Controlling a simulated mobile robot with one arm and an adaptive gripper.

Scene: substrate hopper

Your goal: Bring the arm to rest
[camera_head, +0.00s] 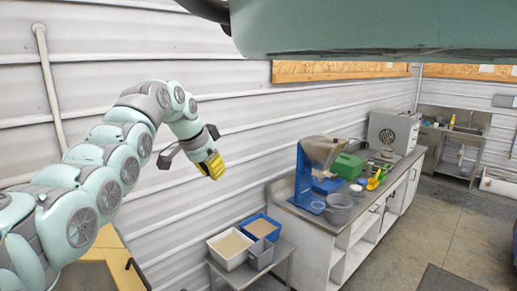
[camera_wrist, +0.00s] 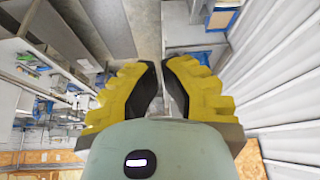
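My arm (camera_head: 122,150) reaches up from the lower left in the head view and bends over at the top. My gripper (camera_head: 212,167) hangs in free air in front of the white corrugated wall, left of the counter. Its yellow fingers are close together and hold nothing. In the wrist view, the gripper (camera_wrist: 161,72) shows two yellow ribbed fingers with dark pads, their tips nearly meeting with only a thin gap between them. No object is between the pads.
A low table (camera_head: 283,249) holds several bins, including a white bin (camera_head: 229,263). Floor (camera_head: 455,235) is open at right.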

